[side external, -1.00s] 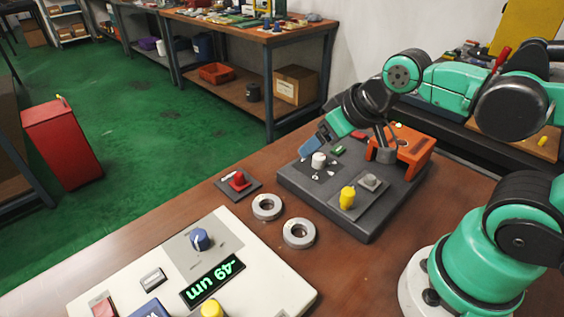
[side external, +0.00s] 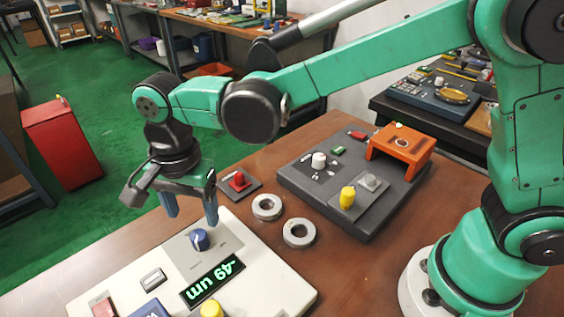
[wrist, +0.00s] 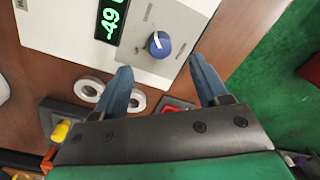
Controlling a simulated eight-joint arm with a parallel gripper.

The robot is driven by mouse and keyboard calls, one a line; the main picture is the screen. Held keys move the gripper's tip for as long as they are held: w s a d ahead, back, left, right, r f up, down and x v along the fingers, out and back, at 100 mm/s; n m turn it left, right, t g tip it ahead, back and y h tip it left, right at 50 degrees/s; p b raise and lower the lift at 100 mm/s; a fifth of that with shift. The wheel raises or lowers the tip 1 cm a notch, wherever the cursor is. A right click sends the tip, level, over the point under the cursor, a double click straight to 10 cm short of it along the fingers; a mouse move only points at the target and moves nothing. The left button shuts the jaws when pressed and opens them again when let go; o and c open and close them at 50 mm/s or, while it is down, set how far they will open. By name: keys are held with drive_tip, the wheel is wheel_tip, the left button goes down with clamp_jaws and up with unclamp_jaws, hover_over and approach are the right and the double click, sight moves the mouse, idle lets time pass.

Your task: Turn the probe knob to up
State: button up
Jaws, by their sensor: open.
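A blue knob (side external: 199,240) with a white pointer line sits on the grey patch of the white gauge console (side external: 265,283). It also shows in the wrist view (wrist: 158,45), just beyond the fingertips. Its label is too small to read. My gripper (side external: 191,210) is open, pointing down above the knob and apart from it; in the wrist view its blue fingers (wrist: 160,66) stand either side of the knob's line with nothing between them. A green display (side external: 213,280) beside the knob reads -49 um.
Two steel rings (side external: 267,207) (side external: 299,233) and a red button on a dark plate (side external: 239,182) lie near the console. A dark fixture (side external: 300,176) with a white knob (side external: 319,160), a yellow knob (side external: 347,197) and an orange bridge (side external: 402,143) stands behind right.

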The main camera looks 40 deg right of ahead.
sight(199, 235)
drive_tip(key=shift+f, duration=2.75)
drive_tip(key=shift+c, duration=0.2)
clamp_jaws()
